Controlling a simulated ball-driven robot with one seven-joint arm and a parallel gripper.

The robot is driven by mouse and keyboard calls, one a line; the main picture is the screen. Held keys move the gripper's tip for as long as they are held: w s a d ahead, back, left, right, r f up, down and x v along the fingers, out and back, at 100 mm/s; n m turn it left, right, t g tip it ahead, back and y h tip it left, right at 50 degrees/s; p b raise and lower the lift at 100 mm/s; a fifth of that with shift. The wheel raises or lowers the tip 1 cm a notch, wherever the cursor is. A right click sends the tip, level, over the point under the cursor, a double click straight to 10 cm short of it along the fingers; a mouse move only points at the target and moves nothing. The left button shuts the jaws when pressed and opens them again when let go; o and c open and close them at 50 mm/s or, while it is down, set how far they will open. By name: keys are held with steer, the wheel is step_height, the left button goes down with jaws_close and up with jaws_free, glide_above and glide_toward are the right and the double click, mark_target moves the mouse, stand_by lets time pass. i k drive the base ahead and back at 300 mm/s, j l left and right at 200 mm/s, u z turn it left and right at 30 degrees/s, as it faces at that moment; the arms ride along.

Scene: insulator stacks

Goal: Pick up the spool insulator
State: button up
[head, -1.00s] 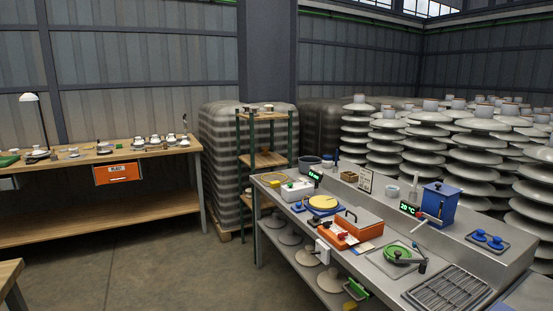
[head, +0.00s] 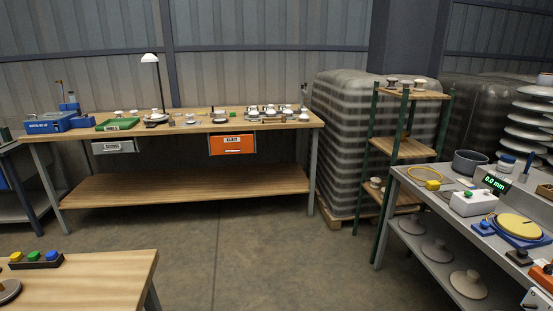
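I cannot single out the spool insulator at this distance. Several small white and brown insulator pieces (head: 267,112) stand on the long wooden workbench (head: 180,131) across the floor. More small pieces (head: 405,82) stand on the top shelf of the narrow rack (head: 405,95), and a few sit on its lower shelf. My gripper is not in view.
A steel bench (head: 414,191) with instruments stands at the right, insulator discs (head: 468,284) on its lower shelf. A wooden table (head: 90,275) is at the lower left. An orange bin (head: 232,145) hangs under the workbench. Open floor (head: 260,250) lies between them.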

mark_target(392, 81)
steer(key=i+u, duration=0.2)
steer(key=i, duration=1.65)
steer(key=i+z, duration=0.25)
steer(key=i, duration=0.2)
steer(key=i+j+z, duration=0.25)
steer(key=i, duration=0.2)
steer(key=i+j+z, duration=0.15)
steer(key=i+z, duration=0.15)
steer(key=i+j+z, duration=0.25)
steer(key=i, duration=0.25)
steer(key=j, duration=0.1)
